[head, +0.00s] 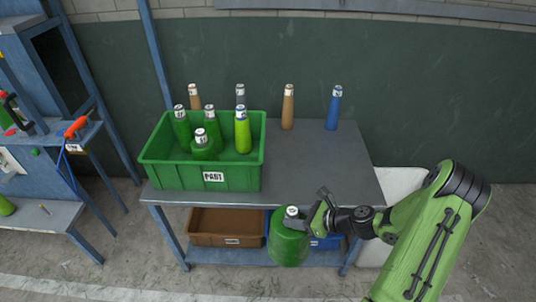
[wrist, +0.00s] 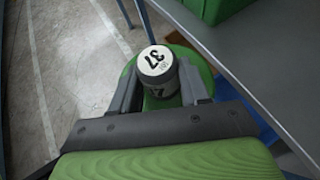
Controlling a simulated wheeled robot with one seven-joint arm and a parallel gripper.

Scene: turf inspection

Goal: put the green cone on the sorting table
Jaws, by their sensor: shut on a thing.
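The green cone (head: 287,245) is a wide green body with a narrow, white-capped neck. My gripper (head: 308,218) is shut on its neck and holds it upright in front of the table's front edge, below the top's level. In the wrist view the cone (wrist: 197,58) sits between both fingers (wrist: 162,92), its cap marked 37. The sorting table (head: 320,160) has a grey top and blue legs. Its front edge also shows in the wrist view (wrist: 262,55). Similar green cones (head: 203,148) stand in the green bin on the table.
A green bin (head: 190,178) covers the left part of the tabletop. A brown cone (head: 287,110) and a blue cone (head: 333,110) stand at the back. The front right of the top is clear. A brown bin (head: 228,226) is on the lower shelf. A blue workbench (head: 85,135) stands left.

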